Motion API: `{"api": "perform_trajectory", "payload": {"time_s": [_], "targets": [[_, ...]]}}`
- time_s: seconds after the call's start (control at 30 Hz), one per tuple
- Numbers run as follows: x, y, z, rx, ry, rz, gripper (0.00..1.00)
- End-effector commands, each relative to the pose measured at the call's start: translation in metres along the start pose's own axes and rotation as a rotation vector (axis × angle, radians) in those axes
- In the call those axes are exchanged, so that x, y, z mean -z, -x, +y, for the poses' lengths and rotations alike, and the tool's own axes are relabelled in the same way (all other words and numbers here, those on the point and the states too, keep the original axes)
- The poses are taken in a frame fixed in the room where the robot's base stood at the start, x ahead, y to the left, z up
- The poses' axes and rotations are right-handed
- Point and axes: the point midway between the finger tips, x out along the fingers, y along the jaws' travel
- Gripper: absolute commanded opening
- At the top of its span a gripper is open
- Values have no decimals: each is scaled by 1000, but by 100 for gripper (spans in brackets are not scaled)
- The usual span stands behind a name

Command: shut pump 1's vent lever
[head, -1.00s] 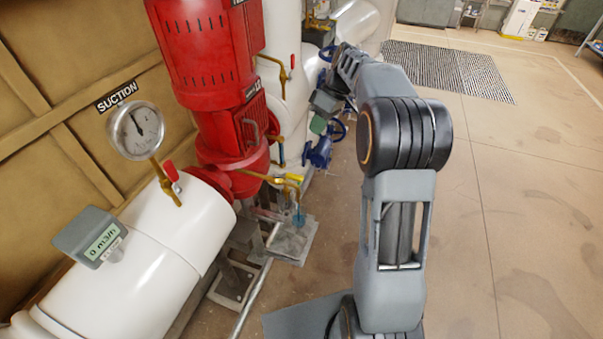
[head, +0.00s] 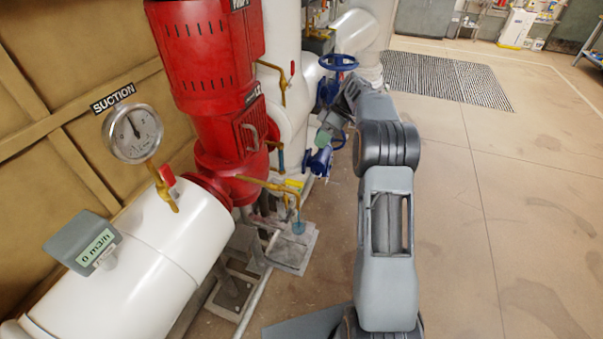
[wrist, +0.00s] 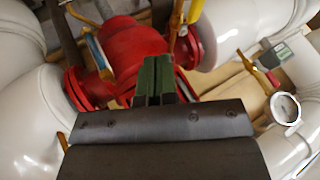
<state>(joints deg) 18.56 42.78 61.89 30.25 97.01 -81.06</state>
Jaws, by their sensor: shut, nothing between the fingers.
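Pump 1 is likely the red pump (head: 210,60) at left; no number is readable. A yellow-handled lever (head: 294,184) sits on a thin brass pipe below its red body, above a small blue cup. It looks like the vent lever, but no label shows. My gripper (head: 322,137) is beyond and above it, pointing left and apart from it. In the wrist view my gripper's green fingers (wrist: 153,78) are together and empty, in front of a red pipe body (wrist: 130,45). A yellow part (wrist: 195,10) shows at the top edge there; its link to the lever is unclear.
A suction gauge (head: 132,133), a red-handled valve (head: 168,178) and a flow display (head: 85,243) sit along the white pipe (head: 150,250). A blue handwheel (head: 338,62) stands close behind my gripper. The floor (head: 520,200) at right is clear.

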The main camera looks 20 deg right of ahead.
Motion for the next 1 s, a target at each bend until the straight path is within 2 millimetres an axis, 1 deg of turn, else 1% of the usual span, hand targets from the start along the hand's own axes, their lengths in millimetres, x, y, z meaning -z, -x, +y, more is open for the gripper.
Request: {"api": "perform_trajectory", "payload": {"time_s": [0.17, 0.5, 0.73, 1.0], "targets": [[1, -27, -1, 4, 0, -2, 0], [1, -92, -2, 4, 0, -2, 0], [1, -103, -24, 1, 0, -1, 0], [0, -111, -35, 0, 0, -1, 0]]}}
